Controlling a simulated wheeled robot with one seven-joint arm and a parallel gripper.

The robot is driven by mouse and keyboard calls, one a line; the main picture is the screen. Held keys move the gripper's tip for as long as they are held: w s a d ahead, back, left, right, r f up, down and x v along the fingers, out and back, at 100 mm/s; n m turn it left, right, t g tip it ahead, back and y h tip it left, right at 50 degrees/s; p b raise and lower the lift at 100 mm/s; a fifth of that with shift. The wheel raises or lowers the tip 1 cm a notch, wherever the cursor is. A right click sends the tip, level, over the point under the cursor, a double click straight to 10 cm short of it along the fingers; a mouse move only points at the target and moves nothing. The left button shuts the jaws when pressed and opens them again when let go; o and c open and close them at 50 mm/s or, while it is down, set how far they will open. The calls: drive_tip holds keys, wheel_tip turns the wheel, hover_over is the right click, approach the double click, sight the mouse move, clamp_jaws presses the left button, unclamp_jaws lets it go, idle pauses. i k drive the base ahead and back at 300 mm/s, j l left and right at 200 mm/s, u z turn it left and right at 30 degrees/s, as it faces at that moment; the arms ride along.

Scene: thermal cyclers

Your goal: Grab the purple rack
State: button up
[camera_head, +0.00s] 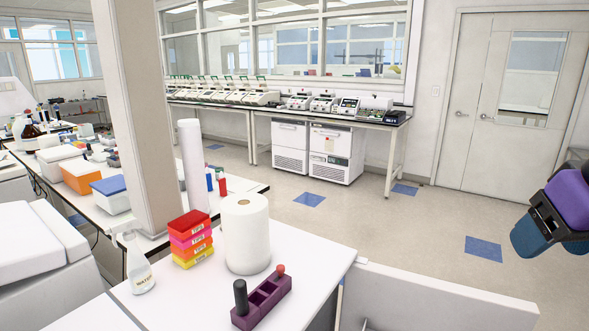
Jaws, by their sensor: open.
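The purple rack (262,303) stands on the white bench (198,292) near its front right. It is a small block with square wells. A black-topped item stands in its left end and a red-topped one in its right end. Its lower edge is close to the bottom of the picture. My gripper (537,221) is at the right edge of the picture, dark with purple and blue casing on my arm. It is open with nothing seen between its fingers, far to the right of the rack and apart from it.
A white paper roll (246,234) stands just behind the rack. Stacked coloured tip boxes (190,239) and a water spray bottle (137,264) are to its left. A low white panel (438,300) stands right of the bench. Open floor (410,225) lies beyond.

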sight(249, 310)
drive_tip(key=i+j+u, duration=0.1)
drive_tip(key=u, duration=0.25)
drive_tip(key=i+u, duration=0.25)
drive_tip(key=u, duration=0.15)
